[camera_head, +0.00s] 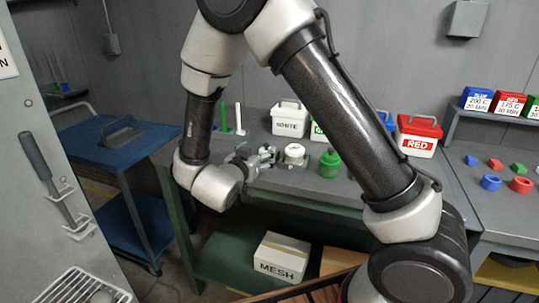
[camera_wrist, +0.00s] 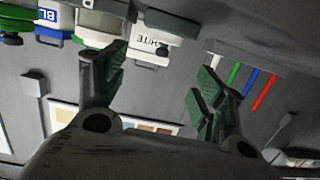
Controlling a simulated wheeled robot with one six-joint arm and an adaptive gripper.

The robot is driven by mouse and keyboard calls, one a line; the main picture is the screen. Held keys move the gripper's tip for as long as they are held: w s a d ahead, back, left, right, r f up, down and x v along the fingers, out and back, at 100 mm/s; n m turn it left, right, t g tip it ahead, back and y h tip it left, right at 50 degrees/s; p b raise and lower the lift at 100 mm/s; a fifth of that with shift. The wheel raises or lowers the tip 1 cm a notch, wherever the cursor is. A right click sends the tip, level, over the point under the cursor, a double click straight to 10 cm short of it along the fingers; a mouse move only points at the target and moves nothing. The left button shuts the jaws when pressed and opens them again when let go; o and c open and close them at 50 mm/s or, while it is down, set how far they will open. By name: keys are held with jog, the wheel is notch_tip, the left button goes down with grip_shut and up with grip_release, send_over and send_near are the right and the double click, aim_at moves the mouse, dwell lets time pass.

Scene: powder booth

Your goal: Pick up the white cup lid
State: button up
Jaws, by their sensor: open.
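The white cup lid (camera_head: 295,149) sits on a white cup on the grey bench, just right of my gripper (camera_head: 263,157) in the head view. The wrist picture is upside down. There the white lid (camera_wrist: 98,34) shows at the upper left, beyond the tip of one finger, which hides part of it. My gripper (camera_wrist: 147,62) is open, with nothing between its green-padded fingers. It appears to be near lid height and apart from the lid; the exact gap is hard to tell.
A green cup (camera_head: 330,163) stands close right of the white one. The white WHITE box (camera_head: 290,119) is behind, and a red box (camera_head: 418,135) is farther right. Upright coloured rods (camera_head: 239,117) stand at the back left. My arm hides part of the bench.

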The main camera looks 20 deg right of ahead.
aim_at(265, 146)
jog(key=shift+s+d+f, duration=0.1)
jog(key=shift+s+d, duration=0.05)
jog(key=x, duration=0.7)
jog(key=shift+w, duration=0.35)
jog(key=c, duration=0.8)
